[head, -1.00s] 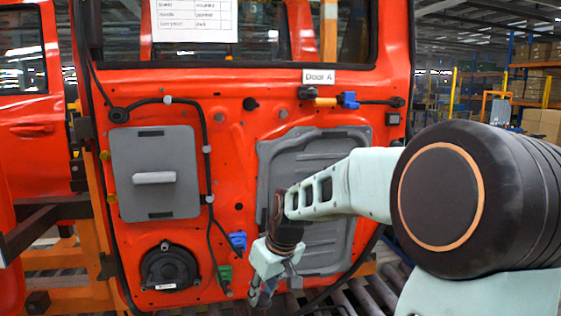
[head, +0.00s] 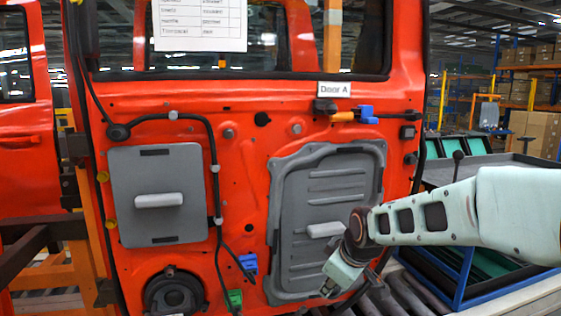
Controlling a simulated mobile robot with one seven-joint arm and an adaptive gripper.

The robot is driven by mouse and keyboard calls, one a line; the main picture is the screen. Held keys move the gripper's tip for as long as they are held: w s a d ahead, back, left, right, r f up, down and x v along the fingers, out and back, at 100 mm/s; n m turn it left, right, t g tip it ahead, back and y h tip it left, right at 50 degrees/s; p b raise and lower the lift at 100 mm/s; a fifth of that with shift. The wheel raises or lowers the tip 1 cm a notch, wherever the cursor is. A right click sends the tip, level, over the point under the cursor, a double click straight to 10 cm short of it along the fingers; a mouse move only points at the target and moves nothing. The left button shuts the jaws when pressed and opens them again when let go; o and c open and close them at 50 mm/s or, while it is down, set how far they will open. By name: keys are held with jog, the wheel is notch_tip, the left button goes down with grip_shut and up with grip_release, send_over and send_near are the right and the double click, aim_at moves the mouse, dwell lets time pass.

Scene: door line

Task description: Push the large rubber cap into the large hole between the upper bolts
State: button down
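The red door panel labelled Door A (head: 334,90) stands upright in front of me. On its upper part a dark round spot (head: 262,118) sits between two bolt-like discs, a left one (head: 228,134) and a right one (head: 296,128). I cannot tell whether the spot is an open hole or a filled one. My gripper (head: 328,290) hangs low in front of the grey panel's lower right edge, below and to the right of the spot, pointing down. Its fingers are small and partly hidden, so their opening is unclear. I cannot make out a loose large rubber cap.
A grey cover with a handle (head: 158,201), a speaker (head: 174,292), a black cable, a blue connector (head: 248,262) and a green connector (head: 234,298) are on the door's left. A grey panel (head: 325,195) covers its right. A blue-framed cart (head: 462,290) stands at right.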

jog(key=w+a+r+n+t+y+p, duration=0.1)
jog(key=a+r+n+t+y+p, duration=0.25)
jog(key=r, duration=0.55)
jog(key=w+a+r+n+t+y, duration=0.1)
jog(key=a+r+n+t+y, duration=0.1)
jog(key=a+r+n, duration=0.5)
jog(key=s+a+r+n+t+y+p, duration=0.1)
jog(key=s+r+y, duration=0.1)
jog(key=r, duration=0.9)
jog(key=s+a+r+n+t+y+p, duration=0.1)
jog(key=s+a+r+y+p, duration=0.15)
jog(key=r, duration=0.85)
jog(key=shift+w+a+f+b, duration=0.2)
jog(key=shift+w+b, duration=0.1)
jog(key=shift+w, duration=1.15)
jog(key=shift+w+a+f+b, duration=0.15)
jog(key=shift+w+b, duration=0.15)
jog(key=shift+w, duration=1.15)
jog(key=shift+r+t+b, duration=0.15)
jog(key=shift+t+b, duration=0.4)
jog(key=shift+b, duration=0.85)
jog(key=shift+f+b, duration=0.3)
jog(key=shift+b, duration=0.05)
jog(key=shift+w+a+r, duration=0.1)
jog(key=shift+w+a, duration=0.1)
jog(key=shift+w, duration=0.65)
jog(key=c, duration=1.5)
grip_release()
